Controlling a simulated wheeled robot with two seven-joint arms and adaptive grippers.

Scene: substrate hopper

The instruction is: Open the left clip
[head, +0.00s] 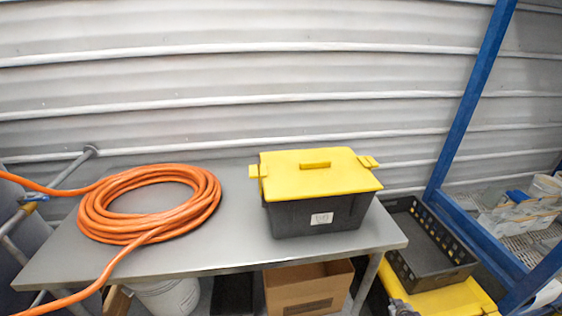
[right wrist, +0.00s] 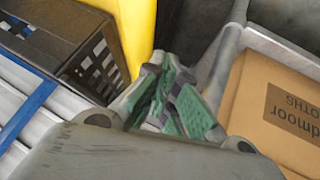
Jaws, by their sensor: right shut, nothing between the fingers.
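A dark grey hopper box (head: 318,217) with a yellow lid (head: 335,177) stands on the grey table. The lid has a raised yellow handle and looks seated on the box. The left clip (head: 254,171) is a small yellow piece at the lid's left edge; whether it is latched is too small to tell. A matching right clip (head: 369,162) sticks out at the right edge. My right gripper (right wrist: 172,95), with green finger pads, is shut and empty, well below and right of the hopper. My left gripper is out of view.
A coiled orange hose (head: 150,205) covers the table's (head: 245,245) left part. A cardboard box (head: 308,286) and a white bucket (head: 170,297) are below the table. A black crate (head: 430,243) over a yellow lid and a blue rack (head: 470,100) stand at right.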

